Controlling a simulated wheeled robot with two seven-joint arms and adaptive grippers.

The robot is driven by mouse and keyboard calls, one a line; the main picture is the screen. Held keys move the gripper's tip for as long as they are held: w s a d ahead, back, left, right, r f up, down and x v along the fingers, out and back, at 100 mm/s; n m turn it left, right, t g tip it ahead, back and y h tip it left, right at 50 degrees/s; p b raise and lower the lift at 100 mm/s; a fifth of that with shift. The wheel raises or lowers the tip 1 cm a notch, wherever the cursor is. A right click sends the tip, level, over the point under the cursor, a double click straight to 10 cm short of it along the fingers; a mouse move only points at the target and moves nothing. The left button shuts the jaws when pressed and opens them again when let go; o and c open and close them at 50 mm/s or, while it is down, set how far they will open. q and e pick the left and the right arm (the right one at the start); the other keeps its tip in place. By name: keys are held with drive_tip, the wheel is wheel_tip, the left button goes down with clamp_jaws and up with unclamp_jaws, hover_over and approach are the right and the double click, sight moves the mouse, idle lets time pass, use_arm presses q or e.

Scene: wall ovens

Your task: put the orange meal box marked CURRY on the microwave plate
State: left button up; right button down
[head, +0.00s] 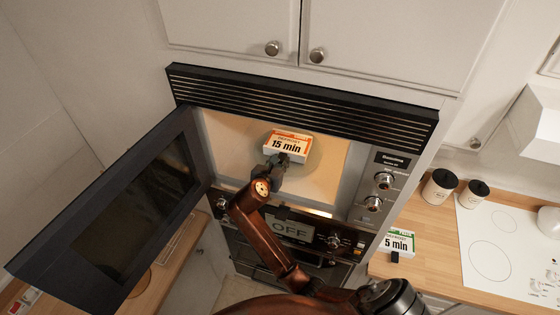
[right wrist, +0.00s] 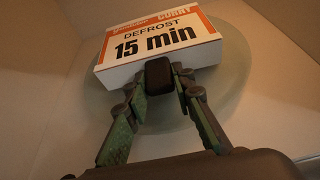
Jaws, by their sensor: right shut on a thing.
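The orange and white meal box (head: 287,146) is inside the open microwave. In the right wrist view the box (right wrist: 160,45) shows CURRY, DEFROST and 15 min on its top label. My right gripper (head: 283,160) reaches through the microwave opening and is shut on the near side of the box. My left gripper is not in view.
The dark microwave door (head: 120,210) stands open to the left. The control panel (head: 378,190) with knobs borders the opening on the right.

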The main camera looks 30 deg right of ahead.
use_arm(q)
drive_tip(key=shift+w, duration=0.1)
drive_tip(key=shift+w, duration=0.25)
use_arm(e)
drive_tip(key=c, duration=1.7)
unclamp_jaws()
drive_tip(key=shift+f, duration=0.1)
drive_tip(key=shift+o, duration=0.2)
drive_tip(key=shift+s+a, duration=0.1)
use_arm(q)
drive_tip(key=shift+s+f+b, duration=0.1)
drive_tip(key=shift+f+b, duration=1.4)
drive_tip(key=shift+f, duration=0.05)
use_arm(e)
drive_tip(key=v, duration=1.2)
drive_tip(key=shift+r, duration=0.2)
